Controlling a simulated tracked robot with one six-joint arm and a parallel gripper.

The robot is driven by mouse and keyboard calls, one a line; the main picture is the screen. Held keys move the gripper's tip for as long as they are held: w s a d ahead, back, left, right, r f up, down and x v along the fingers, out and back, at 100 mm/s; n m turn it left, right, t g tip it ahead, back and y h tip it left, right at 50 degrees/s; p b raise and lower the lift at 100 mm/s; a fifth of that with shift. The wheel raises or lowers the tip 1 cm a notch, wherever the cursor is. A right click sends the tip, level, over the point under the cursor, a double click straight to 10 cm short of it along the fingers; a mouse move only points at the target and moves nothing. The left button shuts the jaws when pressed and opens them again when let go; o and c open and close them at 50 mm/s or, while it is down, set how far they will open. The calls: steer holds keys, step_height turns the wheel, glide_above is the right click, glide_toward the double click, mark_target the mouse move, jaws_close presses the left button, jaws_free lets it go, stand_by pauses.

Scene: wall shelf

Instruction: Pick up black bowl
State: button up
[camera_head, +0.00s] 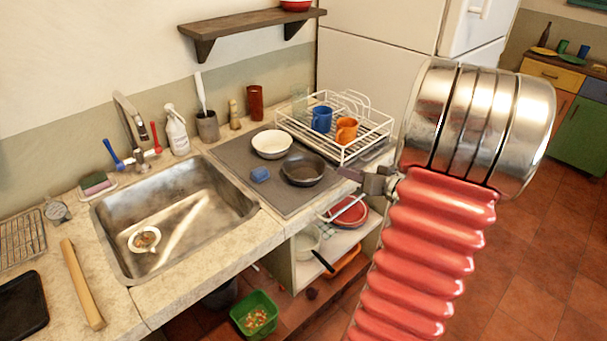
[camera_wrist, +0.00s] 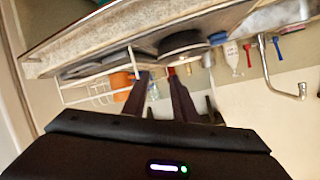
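In the wrist view the scene is upside down. The black bowl (camera_wrist: 184,42) shows beyond the fingertips. My gripper (camera_wrist: 160,74) is open there, with nothing between its two dark fingers.
A white dish rack (camera_head: 340,130) holding a blue mug (camera_head: 321,119) and an orange mug (camera_head: 346,130) stands behind my gripper. A metal sink (camera_head: 175,205) is to the left. An open shelf below the counter holds a red bowl (camera_head: 350,212).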

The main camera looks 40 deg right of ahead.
mark_target(325, 165)
steer(key=x, duration=0.8)
steer(key=shift+w, duration=0.25)
steer(key=shift+w+f, duration=0.1)
steer(key=shift+f, duration=0.05)
steer(key=shift+x, duration=2.5)
steer(key=shift+c, duration=0.6)
steer(key=shift+f, duration=0.1)
jaws_close()
